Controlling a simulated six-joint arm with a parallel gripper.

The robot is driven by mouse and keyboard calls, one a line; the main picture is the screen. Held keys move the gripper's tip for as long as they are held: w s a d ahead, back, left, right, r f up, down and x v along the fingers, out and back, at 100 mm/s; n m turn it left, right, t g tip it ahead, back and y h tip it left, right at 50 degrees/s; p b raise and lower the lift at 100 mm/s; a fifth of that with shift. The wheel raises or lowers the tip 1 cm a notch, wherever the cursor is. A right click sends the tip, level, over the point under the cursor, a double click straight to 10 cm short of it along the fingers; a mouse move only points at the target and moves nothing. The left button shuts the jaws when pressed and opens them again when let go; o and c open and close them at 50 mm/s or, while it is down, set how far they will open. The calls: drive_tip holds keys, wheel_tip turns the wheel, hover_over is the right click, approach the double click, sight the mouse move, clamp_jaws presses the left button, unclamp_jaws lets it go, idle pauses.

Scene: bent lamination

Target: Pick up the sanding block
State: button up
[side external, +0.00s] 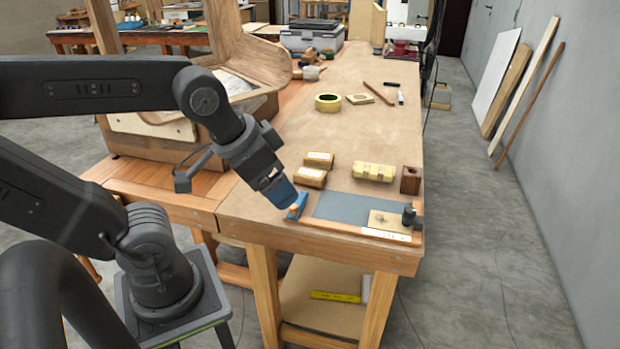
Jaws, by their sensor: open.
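Two small tan-topped, brown-sided blocks, one farther back (319,160) and one nearer (310,177), lie on the workbench and look like sanding blocks. I cannot tell for sure which thing is the sanding block. My gripper (283,197) points down at the bench's near left part, in front of and left of the blocks. It is open; its fingertips are small and partly hidden. A small blue and wooden item (297,207) is right by the fingertips; I cannot tell whether they touch.
A pale yellow block (374,171) and a dark brown block (411,180) stand to the right. A grey mat (345,207) lies in front, with a wooden board (390,222) and a black clamp-like part (410,216). Tape (328,102) lies farther back. A wooden frame (240,50) rises at left.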

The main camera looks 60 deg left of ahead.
drive_tip(key=o, duration=0.3)
drive_tip(key=shift+o, duration=0.2)
drive_tip(key=n+g+y, duration=0.2)
drive_tip(key=n+y, duration=0.1)
drive_tip(key=n, duration=0.5)
hover_over(310, 173)
drive_tip(key=s+d, duration=0.3)
drive_tip(key=s, duration=0.1)
wheel_tip(310, 173, down, 8)
drive_tip(key=x, duration=1.3)
drive_tip(key=shift+w+f, duration=0.1)
drive_tip(key=shift+f, duration=0.3)
